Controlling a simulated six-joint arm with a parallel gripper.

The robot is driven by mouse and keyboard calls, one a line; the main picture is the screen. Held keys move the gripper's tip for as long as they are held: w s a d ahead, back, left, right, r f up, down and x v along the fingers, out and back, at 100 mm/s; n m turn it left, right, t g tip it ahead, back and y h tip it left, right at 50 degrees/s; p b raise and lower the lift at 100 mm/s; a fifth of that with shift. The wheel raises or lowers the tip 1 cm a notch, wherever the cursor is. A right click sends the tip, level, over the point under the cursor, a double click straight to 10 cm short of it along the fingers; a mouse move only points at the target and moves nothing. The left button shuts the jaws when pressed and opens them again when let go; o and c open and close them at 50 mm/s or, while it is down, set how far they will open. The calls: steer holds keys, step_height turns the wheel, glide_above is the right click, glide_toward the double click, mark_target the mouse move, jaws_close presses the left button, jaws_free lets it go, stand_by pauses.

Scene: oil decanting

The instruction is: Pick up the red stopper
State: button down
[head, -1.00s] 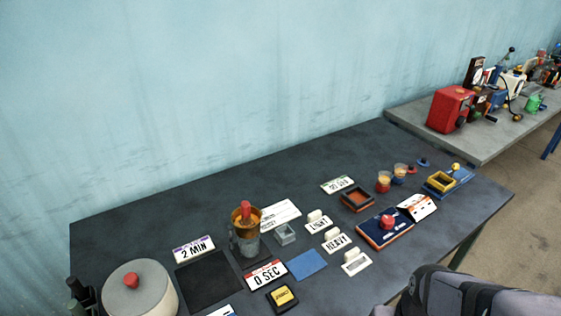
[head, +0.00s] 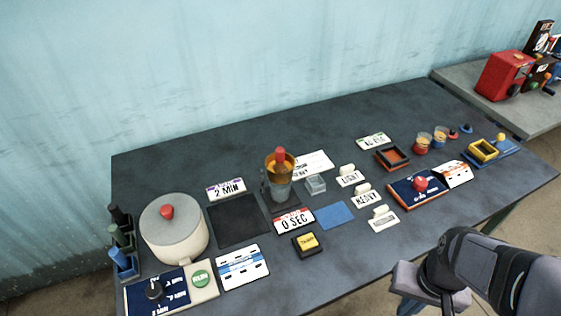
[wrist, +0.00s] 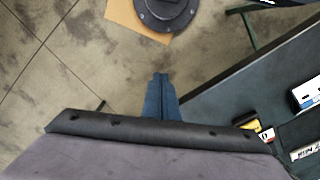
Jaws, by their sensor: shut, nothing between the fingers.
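The red stopper (head: 280,155) stands upright in the mouth of an amber vessel (head: 279,168), which sits above a clear container near the middle of the table. Its lower part is hidden by the vessel. My gripper (wrist: 161,78) shows in the wrist view with its blue fingers together and nothing between them. It is over the floor beside the table edge, well apart from the stopper, which is not in the wrist view.
Other red knobs are on the pale round pot (head: 172,240) and the blue panel (head: 405,197). A clear box (head: 315,185), a 0 SEC card (head: 294,221) and a yellow-topped block (head: 307,243) lie near the vessel. The table's back strip (head: 210,155) is clear.

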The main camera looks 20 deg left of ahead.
steer(key=c, duration=1.5)
jaws_free()
